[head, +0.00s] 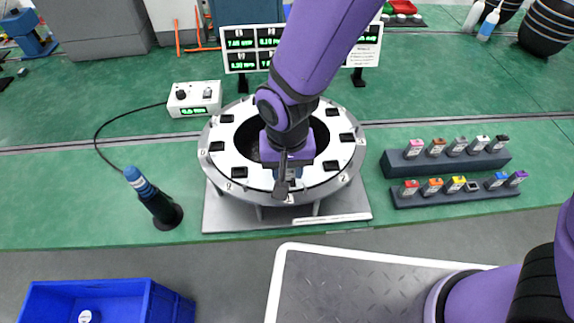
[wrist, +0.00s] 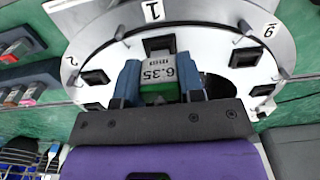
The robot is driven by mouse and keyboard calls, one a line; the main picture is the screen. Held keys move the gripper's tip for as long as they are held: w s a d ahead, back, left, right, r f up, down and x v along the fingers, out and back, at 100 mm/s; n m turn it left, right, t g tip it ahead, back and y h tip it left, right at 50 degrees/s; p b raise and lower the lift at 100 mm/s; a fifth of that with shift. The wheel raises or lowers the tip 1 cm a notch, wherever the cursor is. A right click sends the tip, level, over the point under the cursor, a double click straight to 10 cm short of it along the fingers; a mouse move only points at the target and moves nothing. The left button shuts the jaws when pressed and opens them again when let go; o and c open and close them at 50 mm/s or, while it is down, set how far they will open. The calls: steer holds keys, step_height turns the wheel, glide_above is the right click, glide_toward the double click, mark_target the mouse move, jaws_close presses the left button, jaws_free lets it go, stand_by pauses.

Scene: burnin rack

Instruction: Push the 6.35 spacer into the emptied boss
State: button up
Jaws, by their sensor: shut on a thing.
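My gripper (wrist: 160,88) is shut on the 6.35 spacer (wrist: 158,74), a block with a grey face marked 6.35, held between its two blue fingers. In the head view my gripper (head: 285,180) is over the front of the round fixture (head: 216,172), and the spacer is hidden there. In the wrist view a dark square boss (wrist: 158,43) by the label 1 (wrist: 153,11) lies just beyond the spacer. I cannot tell whether the spacer touches or enters it. Other square bosses (wrist: 95,77) sit around the white ring.
Two dark racks (head: 395,165) with several colour-topped spacers stand right of the fixture. A blue-capped dark tool (head: 150,195) and a white control box (head: 194,98) are at the left. Display panels (head: 240,50) stand behind. A blue bin (head: 110,300) is at the lower left.

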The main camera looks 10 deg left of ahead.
steer(key=shift+f, duration=0.5)
steer(key=o, duration=1.1)
steer(key=shift+r, duration=0.15)
step_height(320, 180, up, 10)
steer(key=shift+r, duration=0.25)
